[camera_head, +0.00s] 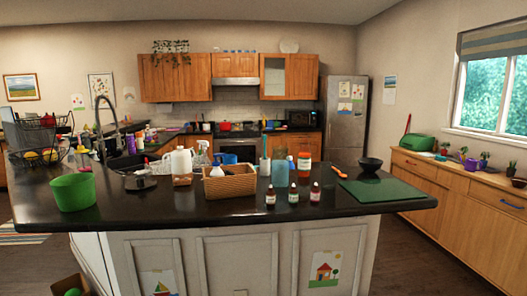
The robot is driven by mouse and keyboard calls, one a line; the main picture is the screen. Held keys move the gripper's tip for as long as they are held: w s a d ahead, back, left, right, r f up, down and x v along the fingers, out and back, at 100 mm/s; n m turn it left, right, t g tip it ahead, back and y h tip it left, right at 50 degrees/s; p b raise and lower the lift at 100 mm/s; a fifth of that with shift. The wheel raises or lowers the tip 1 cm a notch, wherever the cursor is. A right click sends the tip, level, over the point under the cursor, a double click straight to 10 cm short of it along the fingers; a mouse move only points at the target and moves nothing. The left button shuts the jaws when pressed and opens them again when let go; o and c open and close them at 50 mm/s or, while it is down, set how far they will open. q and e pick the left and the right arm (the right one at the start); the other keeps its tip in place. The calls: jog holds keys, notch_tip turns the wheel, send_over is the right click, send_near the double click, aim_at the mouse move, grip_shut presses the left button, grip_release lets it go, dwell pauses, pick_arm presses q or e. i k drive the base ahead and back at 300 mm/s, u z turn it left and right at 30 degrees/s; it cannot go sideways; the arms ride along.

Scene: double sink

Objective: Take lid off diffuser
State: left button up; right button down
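I cannot tell for certain which thing is the diffuser. A small white rounded object with a narrow dark top (217,170) stands at the left end of the wicker basket (230,187) on the dark counter. A low dark object with a paler top (140,182) sits on the counter left of the basket. Both are too small to show whether a lid is on. Neither of my grippers is in view.
Small dark bottles (293,194) stand near the counter's front edge, with an orange-red jar (304,162) behind. A green bin (73,191) is at left, a green mat (381,190) and black bowl (370,164) at right. Bare counter (130,204) lies in front left.

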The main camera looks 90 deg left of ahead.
aim_at(181, 154)
jog(key=k, duration=1.5)
jog(key=u, duration=1.75)
